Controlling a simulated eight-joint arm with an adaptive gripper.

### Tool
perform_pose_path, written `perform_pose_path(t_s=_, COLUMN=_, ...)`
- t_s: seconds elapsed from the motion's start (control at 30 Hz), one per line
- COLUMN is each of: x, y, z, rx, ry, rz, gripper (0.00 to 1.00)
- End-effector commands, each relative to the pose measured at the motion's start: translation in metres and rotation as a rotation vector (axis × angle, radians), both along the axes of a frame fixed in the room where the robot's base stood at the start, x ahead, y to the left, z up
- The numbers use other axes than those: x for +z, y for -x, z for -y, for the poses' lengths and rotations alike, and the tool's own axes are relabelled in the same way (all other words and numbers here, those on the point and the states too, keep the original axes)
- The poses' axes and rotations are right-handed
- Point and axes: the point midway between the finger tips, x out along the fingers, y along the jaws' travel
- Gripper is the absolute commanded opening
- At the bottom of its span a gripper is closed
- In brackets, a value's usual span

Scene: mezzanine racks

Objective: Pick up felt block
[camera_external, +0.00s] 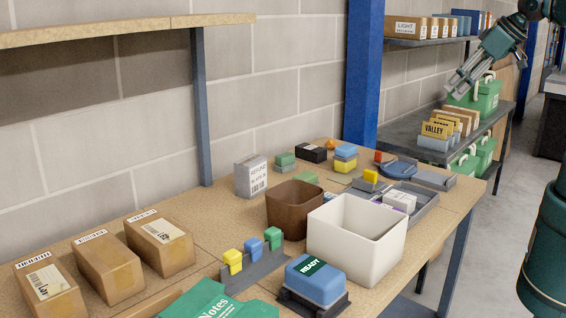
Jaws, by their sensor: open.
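No block is marked as felt, and I cannot tell which one it is. Green blocks (284,160) and a blue-over-yellow pair (345,156) stand farther back. My gripper (458,86) is open and empty at the upper right, in the air, apart from all of these.
A white bin (345,245) and a brown bin (291,212) stand mid-table. Cardboard boxes (108,267) line the left. A grey tray (418,208) holds small items at right. A metal shelf (425,138) with boxes and green cases stands behind my gripper.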

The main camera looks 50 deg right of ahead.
Motion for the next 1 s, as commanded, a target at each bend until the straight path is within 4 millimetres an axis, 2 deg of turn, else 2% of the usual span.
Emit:
perform_pose_path(t_s=0.17, x=0.002, y=-0.003, z=-0.001, rx=-0.008, ry=-0.007, rz=-0.004, gripper=0.41)
perform_pose_path(t_s=0.37, x=0.01, y=-0.016, z=-0.003, rx=-0.042, ry=-0.035, rz=-0.02, gripper=0.41)
perform_pose_path(t_s=1.0, x=0.042, y=-0.104, z=-0.022, rx=-0.276, ry=-0.196, rz=-0.127, gripper=0.41)
